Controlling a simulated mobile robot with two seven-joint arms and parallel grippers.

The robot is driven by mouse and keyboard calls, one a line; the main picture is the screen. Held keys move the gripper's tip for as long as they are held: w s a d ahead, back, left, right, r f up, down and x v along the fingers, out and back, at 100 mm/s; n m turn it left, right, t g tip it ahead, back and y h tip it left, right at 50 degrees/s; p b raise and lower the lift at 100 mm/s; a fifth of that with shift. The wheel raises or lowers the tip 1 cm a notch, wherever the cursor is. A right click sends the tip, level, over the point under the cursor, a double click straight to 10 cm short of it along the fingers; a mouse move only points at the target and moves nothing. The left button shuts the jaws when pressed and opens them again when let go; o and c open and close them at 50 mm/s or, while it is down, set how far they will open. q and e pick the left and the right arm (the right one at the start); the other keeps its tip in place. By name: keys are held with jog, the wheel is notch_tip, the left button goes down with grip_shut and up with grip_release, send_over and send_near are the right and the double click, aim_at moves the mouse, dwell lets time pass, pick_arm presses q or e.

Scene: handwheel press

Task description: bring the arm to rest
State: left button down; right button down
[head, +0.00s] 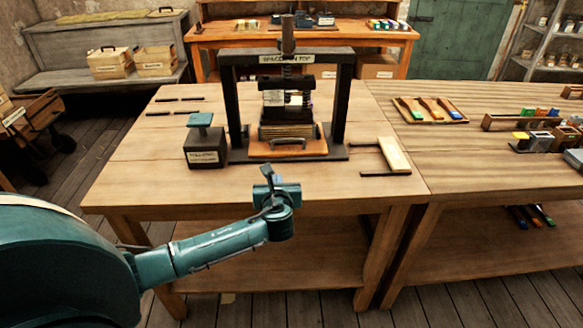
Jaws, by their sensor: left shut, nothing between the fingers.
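My left arm (205,250) reaches in from the lower left. My left gripper (268,178) is shut and empty, above the front part of the wooden table, in front of the press. The press (343,105) is a black frame with a central screw column (288,38) on top and a label on its crossbar. A stack of plates or blocks sits under the screw, on an orange-brown board (288,148) with a handle at its front. My right gripper is not in view.
A dark box with a teal top (205,150) stands left of the press. A pale block (394,156) in a dark bracket lies to the right. The right table (490,165) holds a tool tray (430,116) and small coloured items. The table front between these is clear.

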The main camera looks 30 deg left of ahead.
pick_arm(q)
jog(key=shift+s+d, duration=0.1)
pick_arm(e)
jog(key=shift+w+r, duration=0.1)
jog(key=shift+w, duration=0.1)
pick_arm(q)
jog(key=s+d+f+n+g+h, duration=0.25)
jog(key=s+d+n, duration=0.25)
jog(key=s+n, duration=0.25)
jog(key=s+d+f+n+g+h, duration=0.2)
jog(key=s+d+f+n, duration=0.15)
jog(key=s+n, duration=0.35)
jog(key=s+d+r+n+g+h, duration=0.1)
jog(key=s+d+n+g+h, duration=0.1)
jog(key=s+n, duration=0.6)
jog(key=s+d+r+n+g+h, duration=0.2)
jog(key=s+n, duration=0.3)
jog(key=s, duration=0.5)
jog(key=w+d+f+t+h, duration=0.2)
jog(key=w+d+f+t, duration=0.3)
jog(key=f, duration=0.4)
jog(key=shift+w+d+m+t, duration=0.25)
jog(key=shift+w+m+t, duration=0.1)
jog(key=shift+w+t, duration=0.35)
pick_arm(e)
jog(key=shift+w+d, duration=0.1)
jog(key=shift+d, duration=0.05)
